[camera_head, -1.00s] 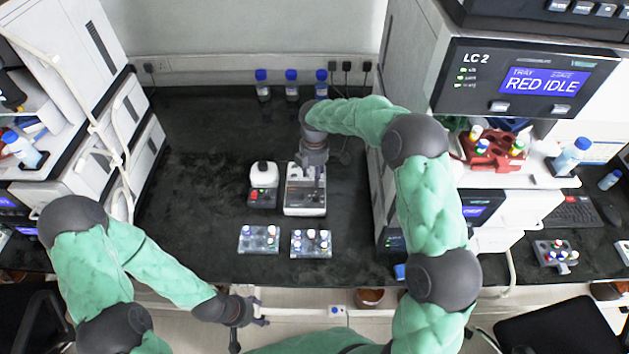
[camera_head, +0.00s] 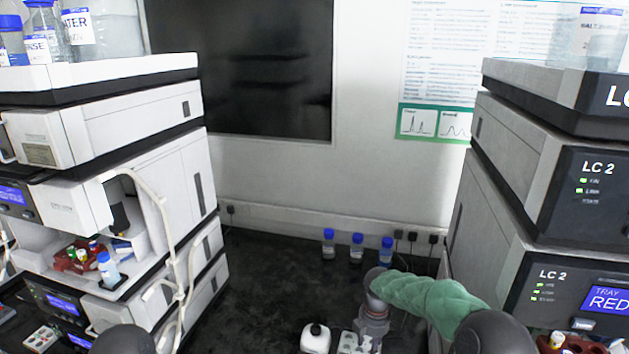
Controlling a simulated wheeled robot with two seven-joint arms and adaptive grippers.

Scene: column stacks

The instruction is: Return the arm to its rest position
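My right arm (camera_head: 425,298) in its green sleeve comes in from the lower right and reaches left over the dark bench. My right gripper (camera_head: 368,343) points down at the bottom edge of the head view, beside a small white device. Its fingertips are too small and cut off to tell whether they are open or shut. Only a dark joint of my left arm (camera_head: 123,341) shows at the bottom left. My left gripper is out of the picture.
Three blue-capped bottles (camera_head: 357,247) stand at the back wall. A white device (camera_head: 316,338) sits left of the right gripper. Instrument stacks rise at the left (camera_head: 120,115) and right (camera_head: 545,190). The bench's left middle (camera_head: 270,285) is clear.

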